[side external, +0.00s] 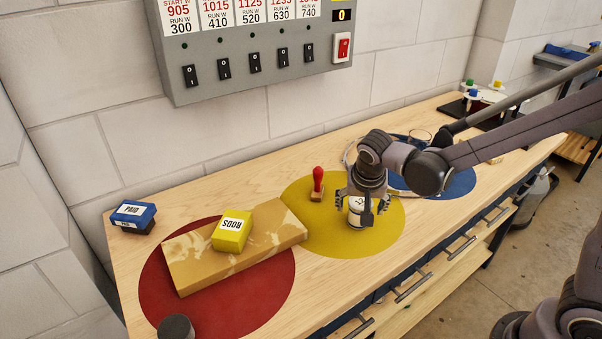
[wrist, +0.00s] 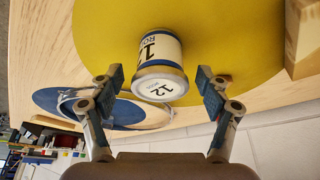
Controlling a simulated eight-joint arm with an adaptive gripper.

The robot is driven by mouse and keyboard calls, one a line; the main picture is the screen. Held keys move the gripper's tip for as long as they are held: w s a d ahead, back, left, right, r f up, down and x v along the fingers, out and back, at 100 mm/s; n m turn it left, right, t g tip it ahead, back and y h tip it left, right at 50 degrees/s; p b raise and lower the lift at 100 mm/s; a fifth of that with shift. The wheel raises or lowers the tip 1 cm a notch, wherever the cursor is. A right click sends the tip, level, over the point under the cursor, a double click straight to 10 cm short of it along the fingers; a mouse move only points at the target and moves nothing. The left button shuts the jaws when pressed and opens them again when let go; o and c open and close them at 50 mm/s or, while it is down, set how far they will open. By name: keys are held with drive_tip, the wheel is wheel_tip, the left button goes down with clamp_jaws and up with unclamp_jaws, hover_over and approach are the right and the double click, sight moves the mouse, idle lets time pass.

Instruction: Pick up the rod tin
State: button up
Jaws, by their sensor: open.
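The rod tin is a white cylinder with a dark band and the number 12 on its side and lid. It stands upright on the yellow disc in the side external view (side external: 355,216), and it also shows between and just beyond my fingertips in the wrist view (wrist: 159,70). My gripper (side external: 357,200) is above the tin, pointing down. In the wrist view its fingers (wrist: 160,84) are spread wide, with a gap on each side of the tin. My wrist hides part of the tin's top in the side external view.
A red-handled stamp (side external: 318,182) stands close left of my gripper. A yellow box marked RODS (side external: 232,231) lies on a tan slab (side external: 190,257) further left. A blue PAID box (side external: 133,217) is at the far left. A cable lies on the blue disc (side external: 455,184).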

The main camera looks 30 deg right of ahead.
drive_tip(key=shift+x, duration=1.2)
drive_tip(key=c, duration=1.3)
